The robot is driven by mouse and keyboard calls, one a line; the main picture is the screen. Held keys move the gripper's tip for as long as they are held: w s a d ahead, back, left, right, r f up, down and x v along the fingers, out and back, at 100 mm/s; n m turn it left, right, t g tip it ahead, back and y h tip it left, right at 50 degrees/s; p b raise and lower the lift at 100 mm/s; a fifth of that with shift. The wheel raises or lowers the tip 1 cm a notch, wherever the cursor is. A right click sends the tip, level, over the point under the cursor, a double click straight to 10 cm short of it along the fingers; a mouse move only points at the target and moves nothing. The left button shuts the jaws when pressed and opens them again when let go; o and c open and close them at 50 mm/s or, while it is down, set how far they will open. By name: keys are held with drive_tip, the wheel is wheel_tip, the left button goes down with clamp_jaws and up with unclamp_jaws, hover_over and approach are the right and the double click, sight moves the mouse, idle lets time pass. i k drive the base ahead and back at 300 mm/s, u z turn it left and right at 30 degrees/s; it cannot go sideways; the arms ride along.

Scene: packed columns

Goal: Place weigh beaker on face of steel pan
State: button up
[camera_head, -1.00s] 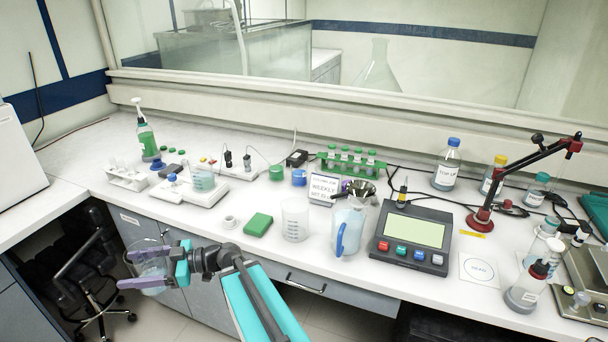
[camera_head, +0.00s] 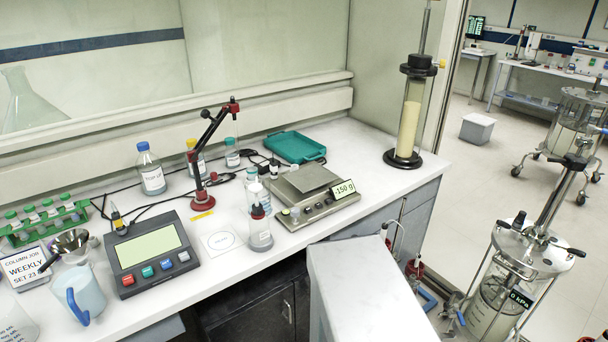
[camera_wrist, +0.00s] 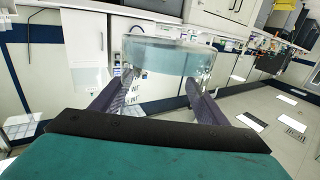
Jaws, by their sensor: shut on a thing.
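In the wrist view my gripper (camera_wrist: 163,92) is shut on a clear glass beaker (camera_wrist: 168,58), with one purple finger on each side of it. Pale blue liquid shows in the beaker. The head view does not show my gripper or the held beaker. The balance (camera_head: 296,212) stands on the right part of the bench, and its display (camera_head: 344,188) reads 150 g. Its square steel pan (camera_head: 312,178) is on top, and its face looks bare.
A bottle with a dark cap (camera_head: 260,230) stands close left of the balance. A teal tray (camera_head: 296,147) lies behind it. A red stand (camera_head: 200,198) and a grey console (camera_head: 150,252) are further left. A tall glass column (camera_head: 408,120) stands at the bench's right end.

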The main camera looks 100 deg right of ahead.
sight(317, 174)
drive_tip(key=z, duration=0.05)
drive_tip(key=k, duration=1.3)
drive_tip(key=u, duration=0.1)
